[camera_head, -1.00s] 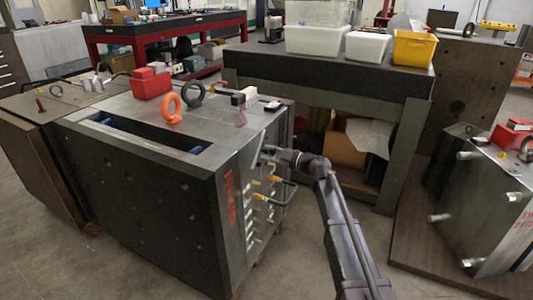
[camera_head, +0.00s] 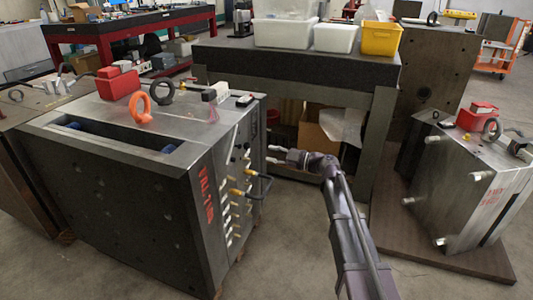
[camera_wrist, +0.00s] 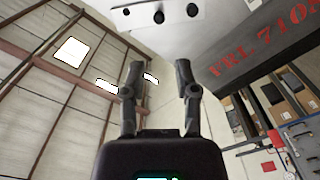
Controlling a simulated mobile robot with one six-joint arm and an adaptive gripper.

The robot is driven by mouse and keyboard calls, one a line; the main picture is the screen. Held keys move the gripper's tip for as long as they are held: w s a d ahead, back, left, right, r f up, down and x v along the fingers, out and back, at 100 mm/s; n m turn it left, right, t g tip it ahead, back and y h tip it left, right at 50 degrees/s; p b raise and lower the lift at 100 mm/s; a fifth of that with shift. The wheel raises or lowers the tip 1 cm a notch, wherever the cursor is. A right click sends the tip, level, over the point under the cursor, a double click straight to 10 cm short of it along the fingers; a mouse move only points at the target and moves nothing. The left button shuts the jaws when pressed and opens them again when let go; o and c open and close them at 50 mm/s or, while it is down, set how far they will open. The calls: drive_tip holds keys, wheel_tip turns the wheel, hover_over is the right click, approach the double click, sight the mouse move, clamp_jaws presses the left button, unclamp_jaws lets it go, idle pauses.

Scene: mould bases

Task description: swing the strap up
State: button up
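A large grey steel mould base (camera_head: 110,190) with red lettering stands on the floor at left in the head view. Its right side carries brass fittings (camera_head: 236,192), several pale pins and a black looped hose or handle (camera_head: 264,186). I cannot make out a strap for certain. My gripper (camera_head: 272,154) is open and empty, just right of that side and apparently clear of it. In the wrist view, my gripper's two fingers (camera_wrist: 159,75) are spread with nothing between them. Beyond them are a pale metal face (camera_wrist: 225,25) with dark holes and a dark plate (camera_wrist: 270,55) with red lettering.
An orange ring (camera_head: 140,107), a dark ring (camera_head: 162,91) and a red block (camera_head: 117,82) sit on the mould's top. A dark-topped bench (camera_head: 300,67) with bins stands behind. Another mould (camera_head: 470,190) stands at right on a brown board (camera_head: 440,254).

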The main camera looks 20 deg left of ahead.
drive_tip(key=shift+d, duration=0.1)
drive_tip(key=c, duration=0.5)
drive_tip(key=shift+s+d+f, duration=0.1)
drive_tip(key=shift+f, duration=0.05)
clamp_jaws()
drive_tip(key=s+d+f+m+h, duration=0.5)
drive_tip(key=d+f+m, duration=0.2)
drive_tip(key=d, duration=0.3)
drive_tip(key=s+d+f+m+h, duration=0.5)
drive_tip(key=s+d+f+m, duration=0.15)
drive_tip(key=d, duration=0.35)
drive_tip(key=s+d+f+m+h, duration=0.2)
drive_tip(key=s+d+m+h, duration=0.2)
drive_tip(key=d, duration=0.5)
drive_tip(key=s+d+f+m+g+h, duration=0.1)
drive_tip(key=s+d+f+m+h, duration=0.2)
drive_tip(key=d+m, duration=0.5)
drive_tip(key=shift+s+d+h, duration=0.5)
drive_tip(key=shift+s+d, duration=0.7)
drive_tip(key=shift+s+m, duration=0.15)
drive_tip(key=shift+m, duration=0.1)
